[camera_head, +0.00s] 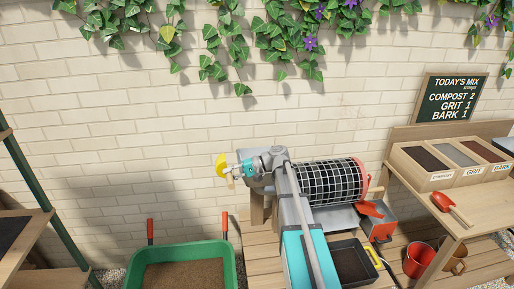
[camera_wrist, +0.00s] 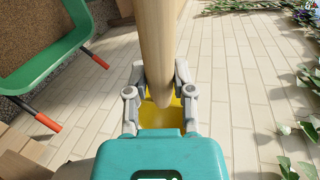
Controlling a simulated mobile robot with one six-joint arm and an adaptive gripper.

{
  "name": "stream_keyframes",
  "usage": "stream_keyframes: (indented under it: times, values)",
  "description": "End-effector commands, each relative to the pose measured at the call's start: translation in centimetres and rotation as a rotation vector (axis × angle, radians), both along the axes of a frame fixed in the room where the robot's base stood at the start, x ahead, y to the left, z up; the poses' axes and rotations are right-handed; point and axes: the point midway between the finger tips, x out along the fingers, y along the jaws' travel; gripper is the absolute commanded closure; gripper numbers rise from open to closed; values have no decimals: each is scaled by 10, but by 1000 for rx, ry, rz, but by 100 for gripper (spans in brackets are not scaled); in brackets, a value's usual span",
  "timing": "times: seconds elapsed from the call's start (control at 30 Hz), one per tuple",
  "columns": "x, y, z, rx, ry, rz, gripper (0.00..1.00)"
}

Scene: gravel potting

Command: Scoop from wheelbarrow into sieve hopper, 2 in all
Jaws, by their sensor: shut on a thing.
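The green wheelbarrow (camera_head: 135,264) stands at the bottom left, filled with brown material (camera_head: 185,273); its rim also shows at the upper left of the wrist view (camera_wrist: 48,62). The sieve is a black mesh drum (camera_head: 328,183) on a wooden bench. A red chute-like part (camera_head: 373,208), perhaps the hopper, is at its right end. My gripper (camera_head: 238,171) is shut on a scoop with a wooden handle (camera_wrist: 160,45) and yellow head (camera_wrist: 158,115). The scoop is held in the air left of the drum, above the wheelbarrow's level. I cannot see whether it holds anything.
A dark tray (camera_head: 346,241) sits below the drum. To the right, a shelf holds labelled bins (camera_head: 474,174) and a red scoop (camera_head: 447,203). A red bucket (camera_head: 418,258) stands below. A blackboard (camera_head: 452,97) reads compost 2, grit 1, bark 1. Open wall lies behind my gripper.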

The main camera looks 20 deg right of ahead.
Motion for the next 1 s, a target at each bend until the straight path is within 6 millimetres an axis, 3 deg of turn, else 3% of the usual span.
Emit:
stream_keyframes:
  times: [0.67,1.0]
  values:
    - [0,13,0,1,-1,20,100]
    - [1,29,0,1,0,42,100]
